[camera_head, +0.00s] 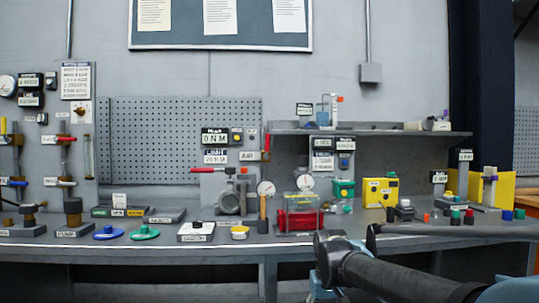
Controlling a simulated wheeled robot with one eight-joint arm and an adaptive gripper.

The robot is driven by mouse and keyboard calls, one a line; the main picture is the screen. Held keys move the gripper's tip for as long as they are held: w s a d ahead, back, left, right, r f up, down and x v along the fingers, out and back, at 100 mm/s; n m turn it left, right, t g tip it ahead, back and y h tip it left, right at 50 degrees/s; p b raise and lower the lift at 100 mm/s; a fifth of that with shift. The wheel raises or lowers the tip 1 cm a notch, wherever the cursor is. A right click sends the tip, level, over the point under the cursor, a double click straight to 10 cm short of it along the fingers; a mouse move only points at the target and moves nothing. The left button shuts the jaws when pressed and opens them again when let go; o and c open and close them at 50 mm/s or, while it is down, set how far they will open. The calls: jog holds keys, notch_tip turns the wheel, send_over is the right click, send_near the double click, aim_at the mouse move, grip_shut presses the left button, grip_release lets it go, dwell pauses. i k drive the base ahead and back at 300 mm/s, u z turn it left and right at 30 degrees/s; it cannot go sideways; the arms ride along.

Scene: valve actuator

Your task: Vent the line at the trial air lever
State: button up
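A small lever with a red handle (267,143) stands upright beside the small AIR label (247,156) on the wall panel above the bench. I take it for the trial air lever, but its lettering is too small to be sure. A second red-handled lever (207,170) lies level to its left, above a grey valve body (232,194). Dark links of my arm cross the lower right, in front of the bench edge and well apart from both levers. I cannot make out my gripper or its fingertips.
A yellow box (380,192) stands right. A shelf (420,133) overhangs the right half of the bench (150,246).

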aim_at(266, 157)
jog(key=k, duration=1.3)
jog(key=u, duration=0.4)
jog(key=i, duration=0.9)
jog(key=u, duration=0.7)
jog(key=i, duration=0.5)
